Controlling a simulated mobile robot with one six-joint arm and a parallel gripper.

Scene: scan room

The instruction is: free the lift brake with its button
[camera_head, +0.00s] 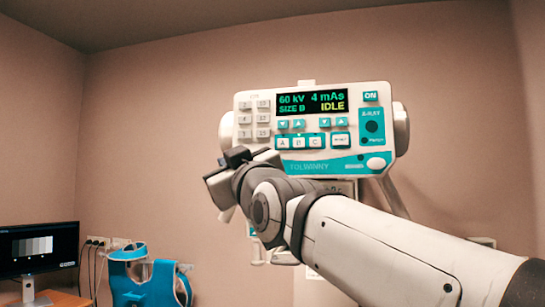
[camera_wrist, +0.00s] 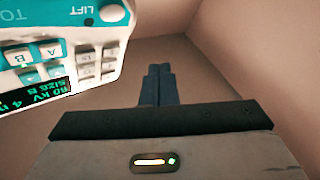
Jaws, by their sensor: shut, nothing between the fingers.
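A white and teal control panel (camera_head: 300,168) faces me in the head view. Its left part also fills the upper left of the wrist view (camera_wrist: 60,30), upside down. There a round pale button (camera_wrist: 112,13) sits beside the word LIFT. In the head view this button's corner of the panel is hidden behind my gripper (camera_head: 236,157). My gripper is shut and empty, its dark fingers (camera_wrist: 159,72) together. In the wrist view the fingers lie to the right of the panel, and no contact with the button shows.
The panel's display (camera_head: 312,102) reads 60 kV, 4 mAs, SIZE B, IDLE. Other keys are A, B, C (camera_head: 298,142) and a white oval button (camera_head: 376,164) at lower right. A monitor (camera_head: 38,247) and a blue object (camera_head: 150,278) stand at lower left. Plain wall is behind.

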